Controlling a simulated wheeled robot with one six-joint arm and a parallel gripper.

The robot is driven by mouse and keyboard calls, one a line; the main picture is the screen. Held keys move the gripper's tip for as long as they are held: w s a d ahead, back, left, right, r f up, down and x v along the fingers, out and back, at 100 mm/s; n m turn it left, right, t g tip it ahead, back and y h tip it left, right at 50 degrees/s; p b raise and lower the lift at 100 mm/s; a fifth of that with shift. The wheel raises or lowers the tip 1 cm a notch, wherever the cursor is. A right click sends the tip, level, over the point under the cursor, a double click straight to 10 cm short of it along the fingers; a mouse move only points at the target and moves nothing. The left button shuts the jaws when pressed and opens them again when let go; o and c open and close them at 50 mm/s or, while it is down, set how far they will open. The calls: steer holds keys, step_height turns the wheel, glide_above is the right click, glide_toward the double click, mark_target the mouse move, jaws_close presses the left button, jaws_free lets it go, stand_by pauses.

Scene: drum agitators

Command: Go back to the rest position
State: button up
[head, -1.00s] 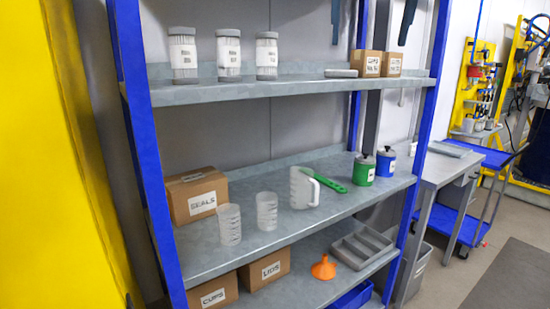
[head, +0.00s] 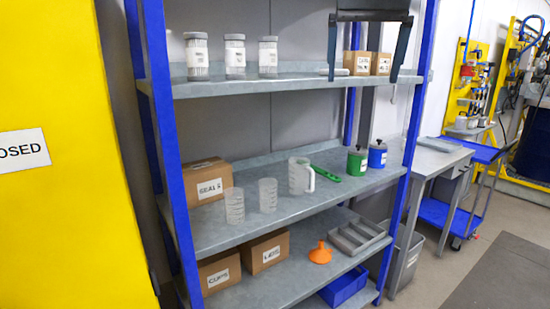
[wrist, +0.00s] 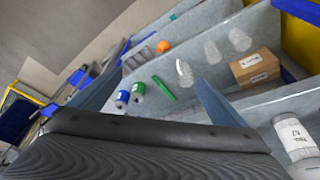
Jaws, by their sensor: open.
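My gripper (head: 374,45) hangs into the top of the head view, in front of the upper shelf at its right. Its two dark fingers are spread apart with nothing between them. In the wrist view my gripper (wrist: 158,95) also shows its fingers wide apart, with the shelves beyond. The blue and grey shelf rack (head: 345,195) stands ahead.
The middle shelf holds a SEALS box (head: 204,181), clear cups, a white jug (head: 298,176), a green scoop (head: 325,173), and a green can (head: 357,160) beside a blue can (head: 377,155). Labelled jars (head: 235,57) and small boxes (head: 380,64) are above. A yellow cabinet (head: 55,220) stands left.

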step_height(320, 180, down, 14)
steer(key=g, duration=0.1)
steer(key=s+f+n+g, duration=0.1)
steer(key=s+f, duration=0.9)
steer(key=f, duration=0.4)
steer(key=s+f, duration=1)
steer(key=f, duration=0.5)
steer(key=shift+s+d+f+n+g+y, duration=0.2)
steer(key=shift+d+f+n+g+y, duration=0.1)
steer(key=shift+n+g+y, duration=0.1)
